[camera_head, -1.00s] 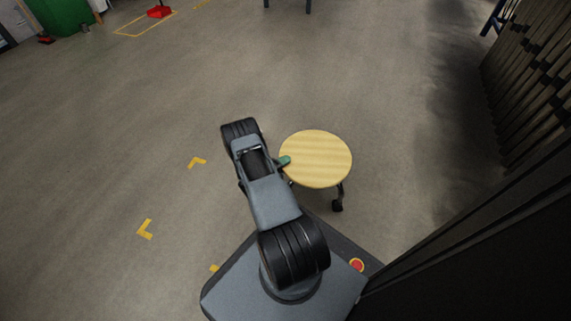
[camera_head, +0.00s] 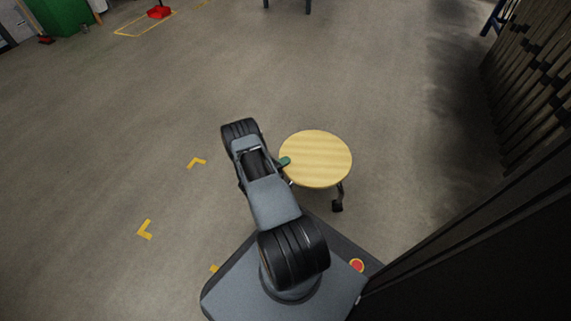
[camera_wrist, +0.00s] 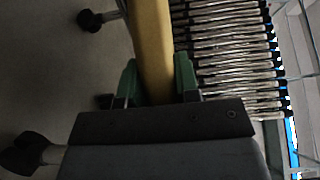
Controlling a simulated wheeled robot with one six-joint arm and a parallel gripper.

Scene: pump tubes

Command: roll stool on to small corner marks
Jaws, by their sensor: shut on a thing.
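The stool (camera_head: 318,158) has a round, light wooden seat and dark casters, and stands on the floor to the right of my arm in the head view. My gripper (camera_head: 286,161) is at the left edge of the seat. In the wrist view, the green fingers of my gripper (camera_wrist: 157,82) are shut on the seat's edge (camera_wrist: 152,45), one on each side. Yellow corner marks lie on the floor to the left of my arm: one upper (camera_head: 196,162), one lower (camera_head: 145,230), and one partly hidden by my base (camera_head: 214,268). Any further mark is hidden.
A larger yellow floor outline (camera_head: 128,31) with a red object (camera_head: 159,12) lies at the far upper left, near a green bin (camera_head: 60,15). A dark slatted rack (camera_head: 525,95) stands along the right. The floor between stool and marks is clear apart from my arm.

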